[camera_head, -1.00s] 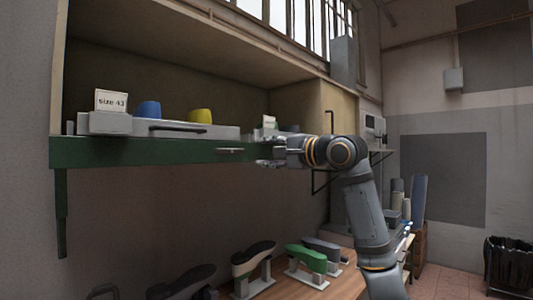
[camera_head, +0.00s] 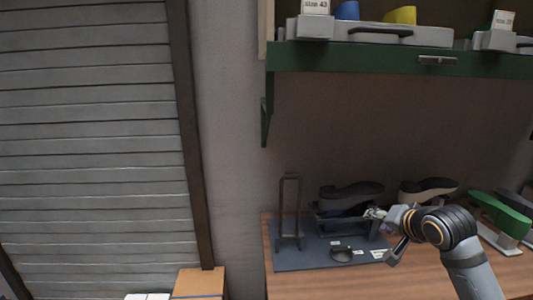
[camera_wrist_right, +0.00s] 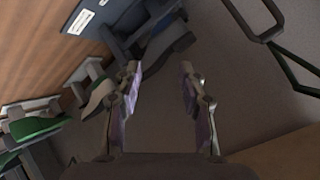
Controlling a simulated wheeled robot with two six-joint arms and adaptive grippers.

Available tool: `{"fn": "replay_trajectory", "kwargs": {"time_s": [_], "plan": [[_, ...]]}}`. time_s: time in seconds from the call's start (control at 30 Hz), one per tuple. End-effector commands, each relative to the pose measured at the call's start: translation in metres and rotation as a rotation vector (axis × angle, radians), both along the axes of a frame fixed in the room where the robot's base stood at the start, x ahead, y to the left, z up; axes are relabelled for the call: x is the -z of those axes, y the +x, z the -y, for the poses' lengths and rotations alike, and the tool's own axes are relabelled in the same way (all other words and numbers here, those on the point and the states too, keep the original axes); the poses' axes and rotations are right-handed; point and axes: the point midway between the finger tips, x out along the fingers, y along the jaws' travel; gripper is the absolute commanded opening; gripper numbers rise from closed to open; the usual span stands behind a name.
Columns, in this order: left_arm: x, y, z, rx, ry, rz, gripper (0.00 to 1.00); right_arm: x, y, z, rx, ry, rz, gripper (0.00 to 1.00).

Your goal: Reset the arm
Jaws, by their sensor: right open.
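My right gripper (camera_head: 376,214) is in front of the dark shoe last (camera_head: 352,190) on its stand in the head view. In the right wrist view the right gripper (camera_wrist_right: 162,85) has its two fingers apart, with nothing between them. The dark last (camera_wrist_right: 168,42) shows beyond the fingers there. My right arm comes in from the lower right of the head view. My left gripper is not in view.
A wooden bench (camera_head: 420,278) carries a dark blue board (camera_head: 305,262) with an upright frame (camera_head: 290,205). A cream last (camera_head: 428,188) and a green last (camera_head: 500,212) stand to the right. A green shelf (camera_head: 350,60) with grey boxes hangs above. A slatted shutter (camera_head: 90,130) is at left.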

Motion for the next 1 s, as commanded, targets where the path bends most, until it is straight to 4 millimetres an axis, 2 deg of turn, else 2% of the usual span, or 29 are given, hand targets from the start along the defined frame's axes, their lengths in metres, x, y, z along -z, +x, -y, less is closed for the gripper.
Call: {"fn": "replay_trajectory", "kwargs": {"time_s": [0.03, 0.1, 0.2, 0.3, 0.5, 0.73, 0.77, 0.83, 1.0], "plan": [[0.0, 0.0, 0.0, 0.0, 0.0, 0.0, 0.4, 0.044, -0.017, -0.015, -0.049, -0.056, -0.06, 0.41], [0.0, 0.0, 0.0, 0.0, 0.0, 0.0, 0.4, 0.097, -0.046, -0.03, -0.12, -0.154, -0.137, 0.41], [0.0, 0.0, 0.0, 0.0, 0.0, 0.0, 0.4, 0.158, -0.093, -0.047, -0.219, -0.271, -0.239, 0.41], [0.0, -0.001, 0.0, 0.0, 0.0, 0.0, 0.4, 0.198, -0.137, -0.056, -0.297, -0.357, -0.322, 0.41], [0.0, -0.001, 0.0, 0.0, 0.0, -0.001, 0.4, 0.247, -0.214, -0.064, -0.422, -0.471, -0.461, 0.41], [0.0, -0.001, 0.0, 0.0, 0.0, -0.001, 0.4, 0.275, -0.295, -0.065, -0.542, -0.564, -0.61, 0.41], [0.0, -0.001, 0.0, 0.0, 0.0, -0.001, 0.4, 0.282, -0.299, -0.063, -0.553, -0.571, -0.624, 0.41], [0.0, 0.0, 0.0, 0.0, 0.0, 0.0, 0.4, 0.308, -0.289, -0.06, -0.549, -0.569, -0.629, 0.41], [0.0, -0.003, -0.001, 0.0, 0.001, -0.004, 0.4, 0.369, -0.281, -0.054, -0.549, -0.559, -0.652, 0.41]]}}
